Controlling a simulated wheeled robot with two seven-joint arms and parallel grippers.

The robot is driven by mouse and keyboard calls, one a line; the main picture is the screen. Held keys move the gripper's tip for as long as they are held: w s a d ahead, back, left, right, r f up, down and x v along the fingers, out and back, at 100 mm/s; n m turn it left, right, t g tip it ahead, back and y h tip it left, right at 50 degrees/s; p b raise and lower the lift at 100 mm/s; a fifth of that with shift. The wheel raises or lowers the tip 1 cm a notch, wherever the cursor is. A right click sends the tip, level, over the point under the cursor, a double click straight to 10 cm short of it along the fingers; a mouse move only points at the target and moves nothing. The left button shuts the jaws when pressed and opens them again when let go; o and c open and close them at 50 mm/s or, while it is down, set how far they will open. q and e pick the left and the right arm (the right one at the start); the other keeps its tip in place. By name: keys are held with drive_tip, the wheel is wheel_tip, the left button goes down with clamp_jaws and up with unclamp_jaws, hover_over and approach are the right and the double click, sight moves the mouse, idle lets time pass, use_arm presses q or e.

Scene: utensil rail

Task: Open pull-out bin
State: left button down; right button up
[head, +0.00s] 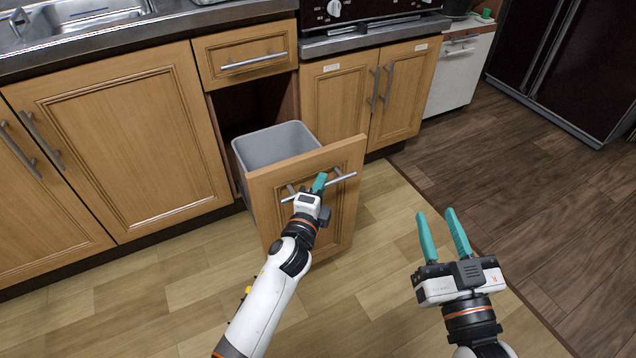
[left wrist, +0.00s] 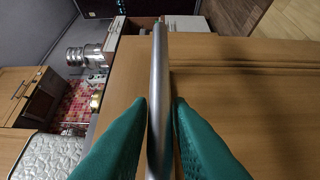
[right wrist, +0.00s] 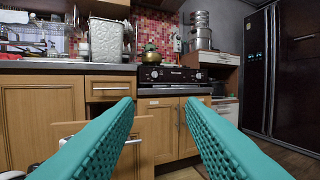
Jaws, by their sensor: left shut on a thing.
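The pull-out bin's wooden front panel (head: 343,205) stands well out from the cabinet row in the head view, with the grey bin (head: 274,146) visible behind it. A metal bar handle (head: 345,177) runs across the panel. My left gripper (head: 320,183) is shut on this handle. In the left wrist view the handle (left wrist: 159,75) passes between the two teal fingers, close to the panel (left wrist: 240,90). My right gripper (head: 444,236) is open and empty, apart from the panel, over the floor at the right. Its spread fingers also show in the right wrist view.
A drawer (head: 245,54) is shut above the bin's opening. Closed cabinet doors (head: 120,150) are on the left and more (head: 345,95) under the oven (head: 365,12). A white appliance (head: 460,75) and dark fridge (head: 560,60) stand right. The floor (head: 385,290) is clear.

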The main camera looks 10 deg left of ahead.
use_arm(q)
drive_tip(key=shift+s, duration=0.1)
idle(0.3)
drive_tip(key=c, duration=1.3)
unclamp_jaws()
drive_tip(key=shift+s+a+p, duration=0.3)
drive_tip(key=shift+s+a, duration=0.05)
drive_tip(key=shift+s, duration=1.6)
drive_tip(key=shift+s+a+p, duration=0.35)
drive_tip(key=shift+s+a, duration=0.05)
drive_tip(key=shift+s, duration=1.6)
drive_tip(key=shift+s+a+p, duration=0.3)
drive_tip(key=shift+s+a, duration=0.05)
drive_tip(key=shift+s, duration=1.6)
use_arm(e)
wheel_tip(320, 180, down, 7)
drive_tip(key=s+d+g+h, duration=0.1)
drive_tip(key=g, duration=0.4)
drive_tip(key=shift+d+h, duration=0.2)
drive_tip(key=shift+h, duration=0.1)
